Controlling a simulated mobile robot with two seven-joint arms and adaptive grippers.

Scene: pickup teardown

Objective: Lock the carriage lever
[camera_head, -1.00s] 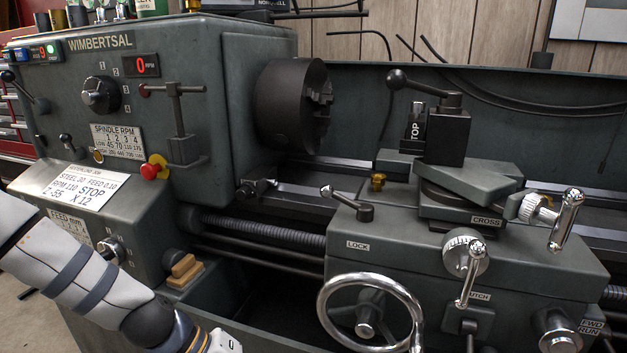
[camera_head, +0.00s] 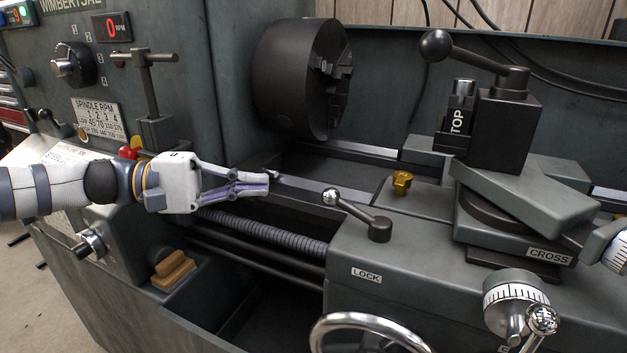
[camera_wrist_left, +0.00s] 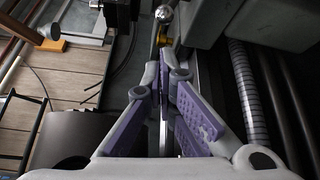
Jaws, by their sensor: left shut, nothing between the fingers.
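The carriage lock lever (camera_head: 358,215) is a short dark arm with a silver ball at its left end, on top of the carriage (camera_head: 400,262). Its pivot is at the right, above the LOCK label (camera_head: 366,275). The lever's ball (camera_wrist_left: 162,14) also shows at the top of the left wrist view. My left gripper (camera_head: 268,184) is shut and empty, pointing right, to the left of the ball and apart from it. Its fingers (camera_wrist_left: 164,72) show purple pads in the left wrist view. My right gripper is not in view.
The black chuck (camera_head: 300,78) stands behind my left gripper. The ribbed lead screw (camera_head: 265,232) runs below it. A brass bolt (camera_head: 401,183) and the tool post (camera_head: 503,125) with its ball handle are right of the lever. The chrome handwheel (camera_head: 365,325) is in front.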

